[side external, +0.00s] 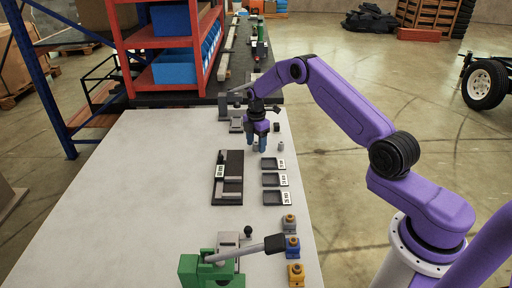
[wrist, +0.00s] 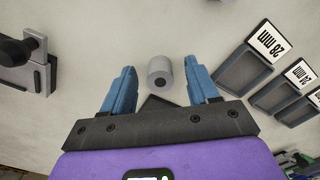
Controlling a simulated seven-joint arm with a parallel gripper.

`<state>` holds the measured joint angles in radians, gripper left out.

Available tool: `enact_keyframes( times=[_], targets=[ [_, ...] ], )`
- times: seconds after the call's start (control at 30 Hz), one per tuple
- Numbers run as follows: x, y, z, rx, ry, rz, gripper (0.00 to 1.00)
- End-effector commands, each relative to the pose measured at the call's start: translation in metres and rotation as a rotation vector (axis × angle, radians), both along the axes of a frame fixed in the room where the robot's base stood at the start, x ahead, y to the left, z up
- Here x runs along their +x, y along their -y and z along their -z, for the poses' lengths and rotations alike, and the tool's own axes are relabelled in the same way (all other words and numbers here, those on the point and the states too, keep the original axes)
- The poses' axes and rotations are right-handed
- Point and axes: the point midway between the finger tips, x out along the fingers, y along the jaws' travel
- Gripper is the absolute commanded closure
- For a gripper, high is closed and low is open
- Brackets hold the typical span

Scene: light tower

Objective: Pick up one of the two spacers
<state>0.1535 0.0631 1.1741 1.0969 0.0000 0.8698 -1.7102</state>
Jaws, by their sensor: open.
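A grey cylindrical spacer (wrist: 160,72) lies on the light table in the wrist view, centred between and just beyond my fingertips. A dark hole shows in its near end. The spacer also shows in the side view (side external: 281,147), just right of my gripper. My gripper (side external: 259,149) points down above the table with its blue fingers apart and nothing held. A pale shape beside the fingers in the side view is partly hidden; I cannot tell whether it is the second spacer.
Three dark labelled trays (side external: 273,163) line up nearer the side camera; one reads 28 mm in the wrist view (wrist: 243,72). A dark fixture (side external: 226,190) stands to their left. A green device with a lever (side external: 195,267) is at the front. The table's left side is clear.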

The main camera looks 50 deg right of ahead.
Motion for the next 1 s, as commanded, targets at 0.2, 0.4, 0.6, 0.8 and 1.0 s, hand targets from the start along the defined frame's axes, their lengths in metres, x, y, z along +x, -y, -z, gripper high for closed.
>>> enact_keyframes(
  times=[0.2,0.4,0.6,0.8,1.0],
  targets=[
    [0.0,0.0,0.0,0.0,0.0,0.0,0.93],
    [0.0,0.0,-0.001,0.0,0.0,0.0,1.0],
    [0.0,0.0,-0.003,0.0,0.001,0.0,1.0],
    [0.001,0.0,-0.02,0.0,0.002,0.0,1.0],
    [-0.01,-0.002,-0.046,0.0,0.001,0.0,1.0]
  ],
)
